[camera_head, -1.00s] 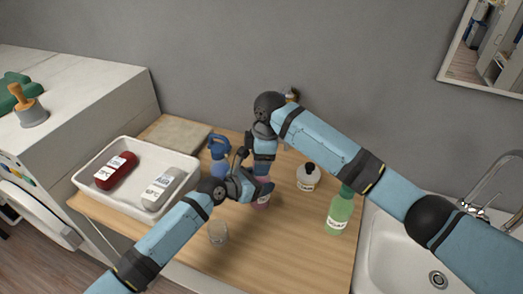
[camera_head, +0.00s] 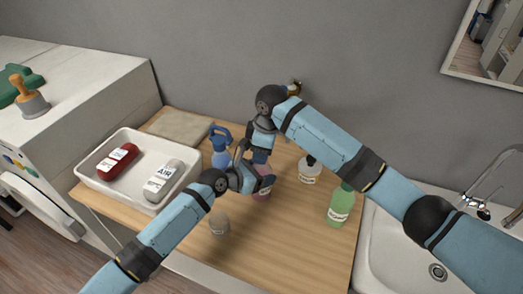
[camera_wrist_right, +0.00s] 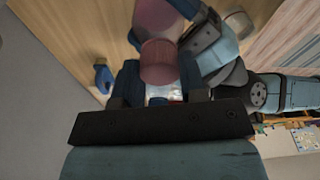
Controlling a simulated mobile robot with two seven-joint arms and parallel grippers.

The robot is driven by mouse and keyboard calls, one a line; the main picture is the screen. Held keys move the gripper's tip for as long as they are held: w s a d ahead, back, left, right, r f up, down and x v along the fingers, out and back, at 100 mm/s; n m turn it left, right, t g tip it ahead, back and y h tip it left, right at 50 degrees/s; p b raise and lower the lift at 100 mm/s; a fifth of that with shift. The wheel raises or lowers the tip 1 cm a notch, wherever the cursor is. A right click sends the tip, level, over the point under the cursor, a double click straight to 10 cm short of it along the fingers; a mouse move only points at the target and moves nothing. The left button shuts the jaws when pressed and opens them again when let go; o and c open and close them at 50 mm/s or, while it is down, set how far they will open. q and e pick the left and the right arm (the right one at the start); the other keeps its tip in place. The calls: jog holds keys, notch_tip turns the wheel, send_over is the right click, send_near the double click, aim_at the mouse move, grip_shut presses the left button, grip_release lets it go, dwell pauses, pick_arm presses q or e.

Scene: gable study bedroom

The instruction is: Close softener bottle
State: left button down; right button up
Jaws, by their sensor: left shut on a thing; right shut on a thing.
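The pink softener bottle (camera_head: 264,193) stands on the wooden counter in the head view, partly hidden by my grippers. My left gripper (camera_head: 262,182) is shut on the bottle from the left. My right gripper (camera_head: 261,156) is just above it, pointing down. In the right wrist view, a round pink cap (camera_wrist_right: 158,63) sits between the blue fingertips of my right gripper (camera_wrist_right: 158,82), which is shut on it. The bottle (camera_wrist_right: 157,17) shows just beyond the cap. I cannot tell whether the cap touches the bottle's neck.
A blue spray bottle (camera_head: 220,158) stands behind left, and a clear glass (camera_head: 219,222) in front. A white bottle (camera_head: 310,172) and a green bottle (camera_head: 341,207) stand to the right. A white tray (camera_head: 132,194) holds two bottles. The sink (camera_head: 402,250) is at right.

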jog(key=o, duration=1)
jog(key=shift+r, duration=2.3)
jog(key=shift+o, duration=0.6)
